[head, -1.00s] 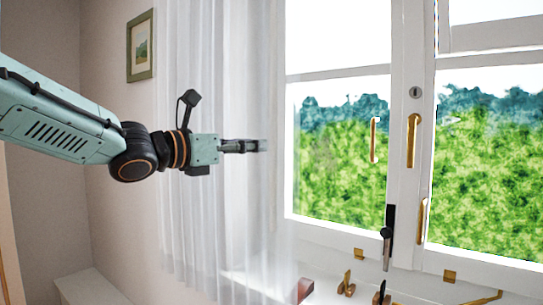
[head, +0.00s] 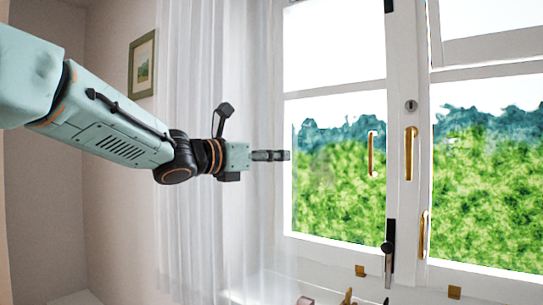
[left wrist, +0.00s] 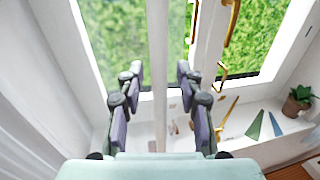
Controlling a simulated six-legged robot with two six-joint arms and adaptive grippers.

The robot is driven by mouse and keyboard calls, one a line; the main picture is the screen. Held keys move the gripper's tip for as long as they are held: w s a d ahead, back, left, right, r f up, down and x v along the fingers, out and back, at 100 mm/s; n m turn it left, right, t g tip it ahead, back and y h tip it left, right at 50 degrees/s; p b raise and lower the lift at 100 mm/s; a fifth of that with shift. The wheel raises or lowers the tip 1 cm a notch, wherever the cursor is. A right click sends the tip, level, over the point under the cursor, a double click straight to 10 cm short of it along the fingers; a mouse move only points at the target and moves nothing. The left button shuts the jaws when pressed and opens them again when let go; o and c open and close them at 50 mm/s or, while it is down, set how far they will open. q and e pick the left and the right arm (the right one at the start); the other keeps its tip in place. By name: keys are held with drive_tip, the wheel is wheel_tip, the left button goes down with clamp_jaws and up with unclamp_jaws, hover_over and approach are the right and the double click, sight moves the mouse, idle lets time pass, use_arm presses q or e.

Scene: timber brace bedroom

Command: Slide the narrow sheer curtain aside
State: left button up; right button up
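The white sheer curtain (head: 190,220) hangs left of the window in the head view, its thin right part reaching the window frame. Its folds also show along the left side of the left wrist view (left wrist: 25,110). My left gripper (head: 285,155) points right, level with the curtain's right edge, its fingertips at the window's left frame. In the left wrist view its two fingers (left wrist: 160,85) stand apart, so it is open. A pale upright strip shows between them; I cannot tell whether it is curtain or window frame, or whether the fingers touch cloth. My right gripper is not in view.
The window (head: 340,170) has brass handles (head: 411,153) and a dark latch (head: 389,248). Small objects stand on the sill below. A potted plant (left wrist: 297,100) is at right in the wrist view. A framed picture (head: 141,65) hangs on the left wall.

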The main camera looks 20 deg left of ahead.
use_arm(q)
drive_tip(key=shift+s+a, duration=0.15)
drive_tip(key=shift+a, duration=0.05)
drive_tip(key=shift+w+d, duration=0.3)
drive_tip(key=c, duration=0.5)
drive_tip(key=shift+a+f, duration=0.1)
clamp_jaws()
